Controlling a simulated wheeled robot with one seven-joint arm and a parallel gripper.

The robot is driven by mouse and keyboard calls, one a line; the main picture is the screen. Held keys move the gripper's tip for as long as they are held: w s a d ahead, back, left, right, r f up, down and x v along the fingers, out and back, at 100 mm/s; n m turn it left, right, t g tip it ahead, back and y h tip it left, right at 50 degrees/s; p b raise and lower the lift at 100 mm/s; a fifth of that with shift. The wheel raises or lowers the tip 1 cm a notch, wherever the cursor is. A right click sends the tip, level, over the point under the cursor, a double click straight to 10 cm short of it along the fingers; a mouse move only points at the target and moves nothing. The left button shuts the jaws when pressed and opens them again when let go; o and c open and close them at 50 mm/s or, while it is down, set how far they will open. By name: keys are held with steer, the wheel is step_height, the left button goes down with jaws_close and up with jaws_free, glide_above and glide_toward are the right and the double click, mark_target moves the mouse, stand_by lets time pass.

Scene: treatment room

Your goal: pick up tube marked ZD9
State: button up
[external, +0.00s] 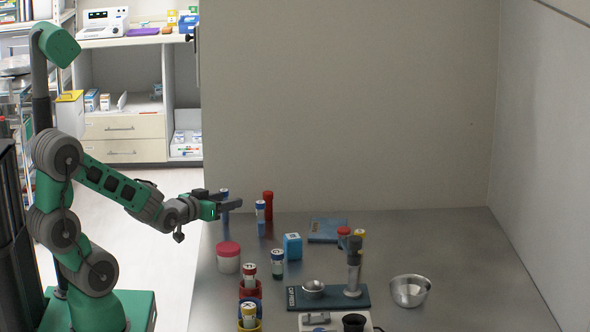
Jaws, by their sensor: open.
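Several tubes stand on the steel table, and their markings are too small to read, so I cannot tell which is ZD9. A blue tube with a white label (260,216) and a red tube (268,203) stand at the back left. Another blue tube (225,226) is partly hidden by my gripper. A dark tube with a white label (277,263) stands further forward. Two more tubes, one (249,275) behind the other (249,316), stand in coloured holders. My gripper (236,205) is open and empty, level above the table's left edge, close to the back-left tubes.
A red-lidded jar (229,262) and a blue box (292,247) stand near the tubes. A dark blue stand (328,300) bears a small bowl and a grey upright device. A metal bowl (410,291) is at the right.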

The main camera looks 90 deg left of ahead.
steer(key=s+a, duration=0.1)
steer(key=s+a+f+y+b, duration=0.1)
steer(key=shift+s+a+f+n+y, duration=0.1)
steer(key=shift+s+n+y, duration=0.2)
steer(key=shift+s+a+f+b, duration=0.1)
steer(key=shift+s+a+b, duration=0.05)
steer(key=shift+s+b, duration=0.15)
steer(key=shift+w+a+t+y, duration=0.1)
steer(key=shift+a+t+y, duration=0.05)
steer(key=shift+t+y, duration=0.2)
steer(key=x, duration=0.7)
steer(key=shift+a, duration=0.25)
steer(key=shift+c, duration=0.3)
jaws_close()
